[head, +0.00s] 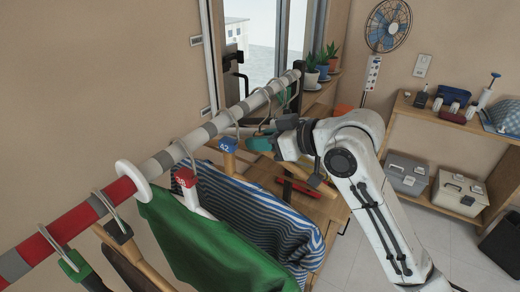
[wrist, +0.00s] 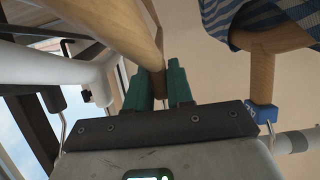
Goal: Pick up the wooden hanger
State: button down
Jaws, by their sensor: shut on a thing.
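The wooden hanger (wrist: 128,32) runs from the upper left of the wrist view down to my gripper. The teal fingers of my gripper (wrist: 158,85) are shut around its narrow neck. In the head view my gripper (head: 264,141) is beside the far part of the clothes rail (head: 222,122), past the blue-tagged hanger. Most of the held hanger is hidden there behind my arm. A metal hook (head: 263,98) above the fingers still loops over the rail.
A blue-tagged wooden hanger (head: 228,160) with a striped shirt (head: 270,215) hangs close by. It also shows in the wrist view (wrist: 262,90). A green garment (head: 205,240) hangs nearer. Potted plants (head: 322,65) stand behind. Shelves (head: 445,122) are at right, with open floor before them.

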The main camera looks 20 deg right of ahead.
aim_at(261, 125)
jog(key=shift+r, duration=0.1)
dwell(0.3)
jog(key=shift+r, duration=0.6)
notch_tip(261, 125, up, 2)
jog(key=shift+r+b, duration=0.2)
jog(key=shift+b, duration=0.4)
jog(key=s+d+b, duration=0.1)
jog(key=s+d, duration=0.2)
jog(key=s, duration=0.1)
jog(key=s+d+b, duration=0.1)
jog(key=s+d, duration=0.2)
jog(key=s, duration=0.2)
jog(key=s+d+b, duration=0.1)
jog(key=s+d, duration=0.3)
jog(key=shift+s+f+b, duration=0.15)
jog(key=shift+s+b, duration=0.15)
jog(key=shift+b, duration=0.05)
jog(key=shift+s+d, duration=0.35)
jog(key=shift+s, duration=0.1)
